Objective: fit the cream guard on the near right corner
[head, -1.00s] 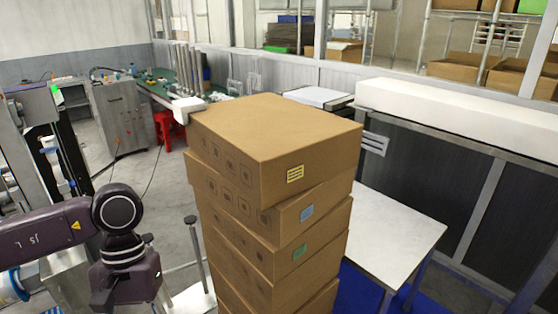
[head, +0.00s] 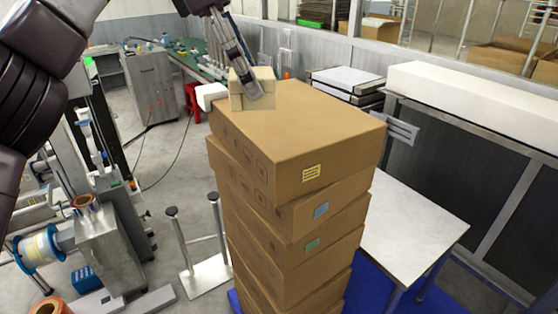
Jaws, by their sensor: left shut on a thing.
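The cream guard (head: 240,98) is a small angled block in the head view. My left gripper (head: 256,92) is shut on it, with the fingers reaching down from the upper left. The guard appears over the far left part of the top carton (head: 310,120); whether it touches the carton is unclear. The carton tops a tall, slightly twisted stack. The carton's front and right corners show bare. A white block (head: 210,96) shows at the carton's left corner; whether it is fitted there or stands behind is unclear. My right gripper is out of view.
A white-topped table (head: 410,222) stands right of the stack. A long white block (head: 470,95) lies on the dark partition behind it. A metal stand with two posts (head: 205,277) is on the floor left of the stack. Machinery (head: 110,245) fills the lower left.

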